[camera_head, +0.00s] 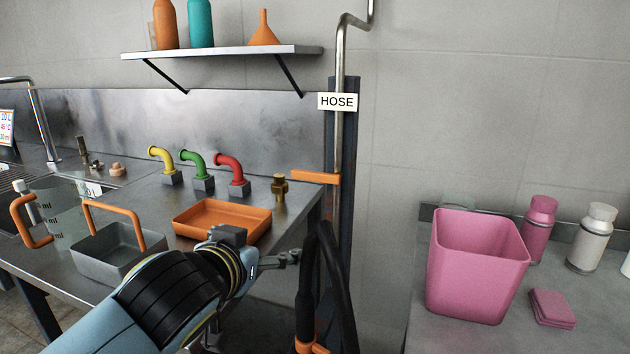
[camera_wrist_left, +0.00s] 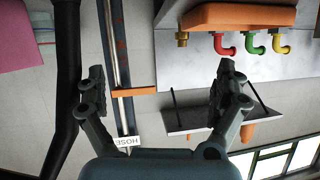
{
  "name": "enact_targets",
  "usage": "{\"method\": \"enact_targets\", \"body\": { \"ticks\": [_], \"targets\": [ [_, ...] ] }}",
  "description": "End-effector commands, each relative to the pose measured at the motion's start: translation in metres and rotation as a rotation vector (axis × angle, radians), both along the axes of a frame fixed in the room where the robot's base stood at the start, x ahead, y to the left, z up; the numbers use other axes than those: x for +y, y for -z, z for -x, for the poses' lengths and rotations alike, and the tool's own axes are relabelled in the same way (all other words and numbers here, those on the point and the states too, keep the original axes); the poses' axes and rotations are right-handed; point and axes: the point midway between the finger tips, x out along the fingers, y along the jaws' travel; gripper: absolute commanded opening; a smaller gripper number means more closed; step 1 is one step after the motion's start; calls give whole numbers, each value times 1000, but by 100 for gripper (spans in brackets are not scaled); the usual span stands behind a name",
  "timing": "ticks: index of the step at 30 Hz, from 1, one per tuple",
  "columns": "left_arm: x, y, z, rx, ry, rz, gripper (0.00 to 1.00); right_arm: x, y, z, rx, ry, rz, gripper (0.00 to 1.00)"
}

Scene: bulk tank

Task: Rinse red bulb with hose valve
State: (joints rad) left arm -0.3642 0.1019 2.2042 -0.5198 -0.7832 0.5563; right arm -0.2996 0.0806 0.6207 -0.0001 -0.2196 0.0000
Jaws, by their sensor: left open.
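The hose valve's orange lever (camera_head: 315,177) sticks out level to the left from the upright pipe, under the HOSE label (camera_head: 337,101). In the left wrist view, which is upside down, the orange lever (camera_wrist_left: 133,91) shows between my open fingers but farther away. My left gripper (camera_head: 287,258) is open and empty, below the lever and left of the black hose (camera_head: 325,270). The left wrist view shows both fingers (camera_wrist_left: 160,78) wide apart. I cannot make out a red bulb; a red elbow spout (camera_head: 230,166) stands on the counter. My right gripper is not in view.
An orange tray (camera_head: 222,230) and a grey basin (camera_head: 108,255) sit on the steel counter. A brass fitting (camera_head: 279,187) stands near its right edge. A pink bin (camera_head: 478,275) and bottles stand on the right bench. A shelf (camera_head: 225,53) hangs above.

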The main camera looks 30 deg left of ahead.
Motion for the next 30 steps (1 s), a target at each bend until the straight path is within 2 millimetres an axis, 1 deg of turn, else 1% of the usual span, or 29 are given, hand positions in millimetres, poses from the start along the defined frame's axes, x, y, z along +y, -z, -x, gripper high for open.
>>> {"method": "enact_targets", "body": {
  "ticks": [1,3,6,9,14,21,24,27,30],
  "targets": [
    [-1,-15,-16,-89,11,-11,100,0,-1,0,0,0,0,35],
    [-6,-36,-36,-213,43,-22,100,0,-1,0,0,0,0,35],
    [-16,-57,-55,-336,96,-29,100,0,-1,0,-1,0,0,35],
    [-22,-67,-65,-391,130,-32,100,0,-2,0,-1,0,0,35],
    [-20,-71,-85,-406,141,-33,100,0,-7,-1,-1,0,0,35],
    [-8,-71,-132,-404,140,-33,100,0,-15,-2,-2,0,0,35],
    [-4,-71,-148,-405,140,-32,100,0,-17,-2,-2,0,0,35],
    [-2,-70,-160,-404,139,-32,100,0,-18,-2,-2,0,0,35],
    [0,-69,-167,-403,139,-32,100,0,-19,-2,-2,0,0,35]
  ]
}}
